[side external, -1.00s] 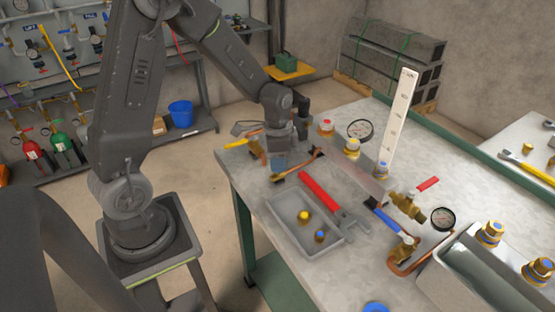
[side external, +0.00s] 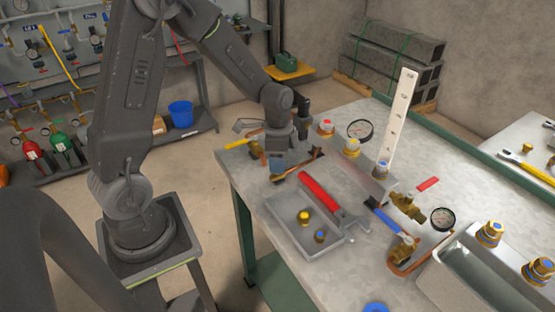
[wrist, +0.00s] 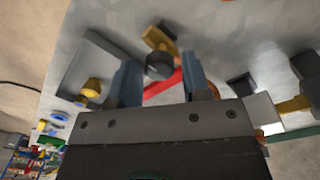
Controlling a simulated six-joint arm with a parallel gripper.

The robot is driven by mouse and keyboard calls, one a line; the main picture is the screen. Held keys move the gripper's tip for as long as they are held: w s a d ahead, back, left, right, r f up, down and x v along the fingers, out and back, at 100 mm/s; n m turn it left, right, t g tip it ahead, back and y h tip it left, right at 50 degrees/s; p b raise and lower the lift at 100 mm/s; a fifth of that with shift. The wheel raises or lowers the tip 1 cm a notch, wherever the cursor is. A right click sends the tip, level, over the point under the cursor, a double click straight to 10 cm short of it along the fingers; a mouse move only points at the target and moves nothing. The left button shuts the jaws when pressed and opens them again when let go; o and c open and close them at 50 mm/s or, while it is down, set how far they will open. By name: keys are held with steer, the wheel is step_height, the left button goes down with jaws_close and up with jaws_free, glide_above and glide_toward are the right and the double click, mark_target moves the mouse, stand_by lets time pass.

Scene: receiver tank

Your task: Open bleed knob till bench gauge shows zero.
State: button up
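My gripper (wrist: 164,88) is open in the wrist view, its two blue-grey fingers apart. A dark round knob (wrist: 160,66) on a brass fitting (wrist: 158,38) shows in the gap between the fingers, near the tips; I cannot tell if they touch it. In the side view my gripper (side external: 277,164) is low over the near left bench edge, beside brass fittings, and largely hides what is beneath it. A round gauge (side external: 360,129) lies behind the gripper, and another gauge (side external: 442,218) stands at the right. Their needles are too small to read.
A grey tray (side external: 288,232) with small caps lies in front of the gripper. A red-handled tool (side external: 320,190) lies beside it. A white upright scale (side external: 400,120), valves with red (side external: 428,184) and blue (side external: 390,219) handles, and a metal basin (side external: 440,285) occupy the right side.

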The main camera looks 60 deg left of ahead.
steer(key=shift+o, duration=1.2)
step_height(320, 180, up, 14)
steer(key=shift+a, duration=0.25)
steer(key=shift+w+f, duration=0.1)
steer(key=s+d+r+n+t, duration=0.3)
steer(key=s+d, duration=0.2)
steer(key=s, duration=0.2)
steer(key=s+d+r+n+t, duration=0.2)
steer(key=s+d+n, duration=0.2)
steer(key=s, duration=0.4)
steer(key=shift+d+r+t, duration=0.4)
steer(key=shift+d, duration=0.1)
